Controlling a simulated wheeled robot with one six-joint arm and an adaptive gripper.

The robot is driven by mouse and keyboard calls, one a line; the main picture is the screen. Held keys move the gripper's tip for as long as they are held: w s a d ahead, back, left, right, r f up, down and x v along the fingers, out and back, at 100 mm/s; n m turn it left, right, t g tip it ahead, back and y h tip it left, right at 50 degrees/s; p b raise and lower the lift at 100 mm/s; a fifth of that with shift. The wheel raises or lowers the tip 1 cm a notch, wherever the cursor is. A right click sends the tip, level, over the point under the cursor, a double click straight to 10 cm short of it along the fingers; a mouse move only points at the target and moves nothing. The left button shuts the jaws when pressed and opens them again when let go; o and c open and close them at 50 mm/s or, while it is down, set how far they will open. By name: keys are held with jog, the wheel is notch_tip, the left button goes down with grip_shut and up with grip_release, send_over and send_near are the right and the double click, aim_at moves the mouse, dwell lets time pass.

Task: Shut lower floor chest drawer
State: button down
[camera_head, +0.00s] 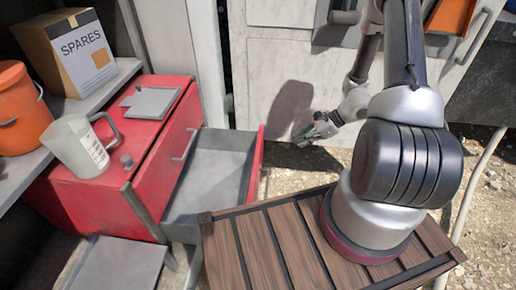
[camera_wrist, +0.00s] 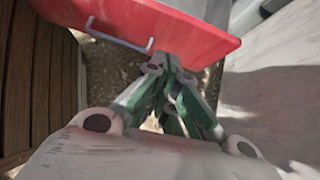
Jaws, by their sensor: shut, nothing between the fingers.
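The red floor chest (camera_head: 95,200) stands at left in the head view. Its upper drawer front (camera_head: 180,140) with a grey handle is flush with the body. The lower drawer (camera_head: 205,185) is pulled out to the right and looks empty. Its red front (camera_head: 256,165) faces right; in the wrist view this red front (camera_wrist: 175,30) and its grey handle (camera_wrist: 120,38) fill the top. My gripper (camera_head: 318,130) is right of the drawer front, shut and empty. In the wrist view my gripper's fingertips (camera_wrist: 158,65) are close to the red front; I cannot tell whether they touch.
A grey clipboard-like plate (camera_head: 150,102) and a jug (camera_head: 80,145) sit on the chest. An orange bucket (camera_head: 20,110) and a SPARES box (camera_head: 75,55) stand on a shelf at left. A pale cabinet (camera_head: 275,90) is behind. Gravel (camera_head: 290,165) lies clear beside the drawer.

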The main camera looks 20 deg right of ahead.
jog(key=w+a+f, duration=0.5)
jog(key=a+f, duration=0.2)
jog(key=a, duration=0.3)
jog(key=shift+m, duration=0.3)
jog(key=shift+a, duration=0.2)
jog(key=w+a, duration=0.4)
jog(key=a, duration=0.6)
jog(key=w+a, duration=0.5)
jog(key=a, duration=0.6)
jog(key=shift+a, duration=0.15)
